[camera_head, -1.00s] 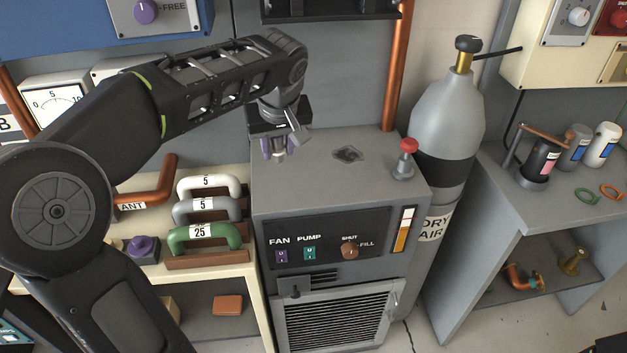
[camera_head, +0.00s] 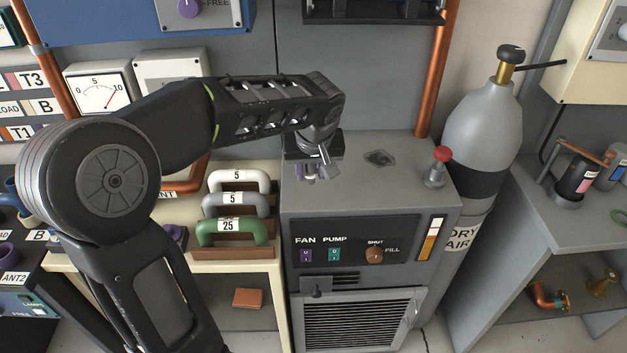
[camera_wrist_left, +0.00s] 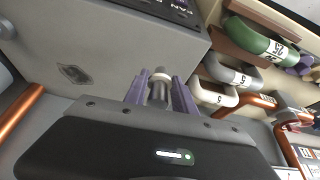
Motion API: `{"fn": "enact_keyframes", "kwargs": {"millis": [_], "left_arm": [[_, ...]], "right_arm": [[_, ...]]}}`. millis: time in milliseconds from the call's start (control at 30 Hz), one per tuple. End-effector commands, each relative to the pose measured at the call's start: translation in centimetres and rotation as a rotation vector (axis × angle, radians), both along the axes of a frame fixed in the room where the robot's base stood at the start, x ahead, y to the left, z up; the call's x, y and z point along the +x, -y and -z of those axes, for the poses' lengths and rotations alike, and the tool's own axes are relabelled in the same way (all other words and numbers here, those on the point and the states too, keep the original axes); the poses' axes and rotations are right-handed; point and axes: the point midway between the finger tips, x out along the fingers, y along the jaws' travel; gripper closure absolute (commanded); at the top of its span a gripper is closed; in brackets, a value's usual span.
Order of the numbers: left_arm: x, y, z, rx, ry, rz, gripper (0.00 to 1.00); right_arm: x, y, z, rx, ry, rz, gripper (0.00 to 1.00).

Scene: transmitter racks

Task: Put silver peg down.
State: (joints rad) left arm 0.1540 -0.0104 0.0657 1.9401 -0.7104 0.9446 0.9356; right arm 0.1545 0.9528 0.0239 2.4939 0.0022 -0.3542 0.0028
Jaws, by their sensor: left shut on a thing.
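My left gripper (camera_head: 308,172) is over the left part of the grey cabinet's top (camera_head: 350,190). In the left wrist view its purple fingers (camera_wrist_left: 160,95) are shut on the silver peg (camera_wrist_left: 158,86), a short metal cylinder with a pale ring at its end. In the head view the peg is small and mostly hidden by the fingers. I cannot tell whether it touches the cabinet top. My right gripper is not in view.
A dark patch (camera_head: 380,158) and a red-knobbed valve (camera_head: 438,165) are on the cabinet top, right of the gripper. Handles (camera_head: 235,205) stand on the shelf to the left. A gas cylinder (camera_head: 480,130) stands to the right. The cabinet top's front middle is clear.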

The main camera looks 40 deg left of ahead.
Motion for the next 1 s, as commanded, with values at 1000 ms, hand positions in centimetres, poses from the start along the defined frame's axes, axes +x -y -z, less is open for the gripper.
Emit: {"fn": "enact_keyframes", "kwargs": {"millis": [1000], "left_arm": [[0.0,0.0,4.0,0.000,0.000,-0.001,0.65]], "right_arm": [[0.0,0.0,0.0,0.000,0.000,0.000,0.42]]}}
